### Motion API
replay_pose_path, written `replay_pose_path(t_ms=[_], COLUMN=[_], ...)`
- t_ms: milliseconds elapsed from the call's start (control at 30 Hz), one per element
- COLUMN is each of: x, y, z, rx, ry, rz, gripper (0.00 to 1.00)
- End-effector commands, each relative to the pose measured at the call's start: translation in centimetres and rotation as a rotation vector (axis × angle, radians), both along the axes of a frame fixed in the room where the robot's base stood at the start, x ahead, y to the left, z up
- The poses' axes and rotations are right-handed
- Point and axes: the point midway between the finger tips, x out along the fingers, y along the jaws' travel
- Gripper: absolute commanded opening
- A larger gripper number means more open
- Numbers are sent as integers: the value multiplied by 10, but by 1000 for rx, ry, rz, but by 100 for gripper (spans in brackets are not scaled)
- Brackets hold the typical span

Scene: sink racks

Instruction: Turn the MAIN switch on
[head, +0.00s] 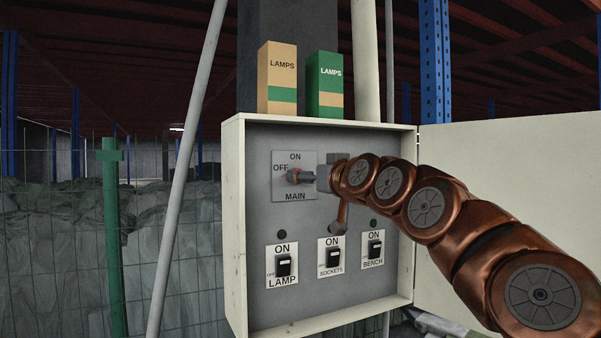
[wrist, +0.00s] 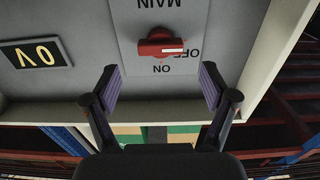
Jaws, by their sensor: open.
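The MAIN switch is a red rotary handle (head: 292,176) on a grey plate (head: 287,195) marked ON at the top and OFF at the left. In the wrist view, which is upside down, the red handle (wrist: 158,47) lies level, its white mark toward OFF. My gripper (head: 312,178) is in front of the plate, partly covering the handle in the head view. In the wrist view my gripper (wrist: 157,86) is open and empty. Its fingers are spread on either side of the ON label, apart from the handle.
The switch is in an open panel box (head: 233,230) with its door (head: 490,190) swung right. Below are LAMP (head: 283,265), SOCKETS (head: 334,258) and BENCH (head: 375,248) switches. Two LAMPS cartons (head: 281,65) (head: 327,75) stand on top. A display (wrist: 38,52) reads 0 V.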

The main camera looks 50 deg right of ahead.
Motion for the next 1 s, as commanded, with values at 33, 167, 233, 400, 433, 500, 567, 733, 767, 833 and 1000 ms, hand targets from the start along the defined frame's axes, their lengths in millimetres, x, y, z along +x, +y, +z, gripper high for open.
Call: replay_pose_path(t_ms=[33,167,233,400,433,500,567,733,767,833,1000], x=[8,27,36,51,52,54,54,54,54,54,54], y=[-2,-9,-12,-17,-17,-18,-18,-18,-18,-18,-18], z=[3,2,2,1,1,0,0,-1,-1,-1,-1], rx=[1,2,3,1,1,1,1,1,1,1,1], ry=[2,3,4,3,3,2,2,2,2,2,2], rz=[1,1,2,2,2,1,1,1,1,1,1], gripper=[84,84,84,84,84,84,84,81,78,71,53])
